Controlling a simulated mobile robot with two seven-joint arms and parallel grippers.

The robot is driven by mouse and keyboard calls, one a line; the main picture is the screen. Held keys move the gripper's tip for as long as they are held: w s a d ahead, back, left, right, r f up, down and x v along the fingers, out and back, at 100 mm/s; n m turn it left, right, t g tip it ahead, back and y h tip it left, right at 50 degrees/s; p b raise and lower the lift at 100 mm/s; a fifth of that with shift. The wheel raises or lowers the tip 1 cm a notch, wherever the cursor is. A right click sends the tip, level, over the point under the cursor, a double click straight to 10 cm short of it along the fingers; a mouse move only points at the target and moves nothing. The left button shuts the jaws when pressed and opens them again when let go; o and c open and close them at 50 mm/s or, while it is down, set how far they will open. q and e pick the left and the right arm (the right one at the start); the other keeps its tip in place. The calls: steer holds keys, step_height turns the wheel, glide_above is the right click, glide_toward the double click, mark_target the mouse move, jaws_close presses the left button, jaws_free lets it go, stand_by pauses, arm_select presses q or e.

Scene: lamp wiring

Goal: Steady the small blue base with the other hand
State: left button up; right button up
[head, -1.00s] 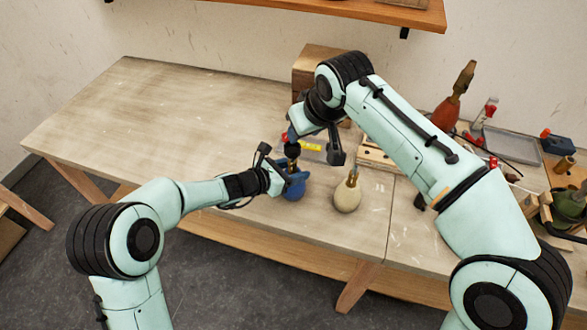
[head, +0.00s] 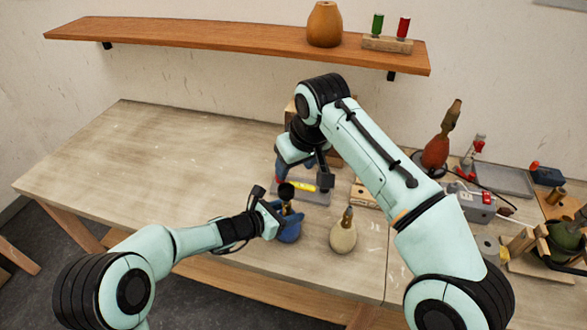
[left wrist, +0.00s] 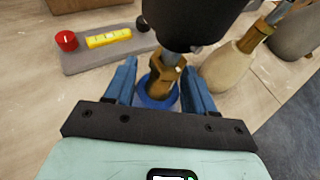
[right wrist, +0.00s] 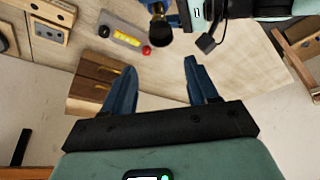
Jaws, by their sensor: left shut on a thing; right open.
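The small blue base (head: 288,231) stands near the front of the bench in the head view. A brass neck rises from it with a black socket (head: 286,191) on top. My left gripper (head: 283,216) is shut on the base. In the left wrist view, its fingers flank the brass neck and the blue base (left wrist: 158,97), and the black socket (left wrist: 190,18) hides part of the top. My right gripper (right wrist: 160,76) is open and empty behind the base, apart from it. The black socket also shows past its fingers in the right wrist view (right wrist: 160,32).
A cream base (head: 343,236) with a brass neck stands just right of the blue one. A grey tray (left wrist: 82,60) with a yellow piece and a red cap lies behind. A red lamp base (head: 435,153) and other parts crowd the right. The bench's left side is clear.

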mark_target(286, 193)
steer(key=shift+w+a+r+g, duration=0.1)
steer(key=shift+w+r+g, duration=0.05)
steer(key=shift+g, duration=0.35)
steer(key=x, duration=1.2)
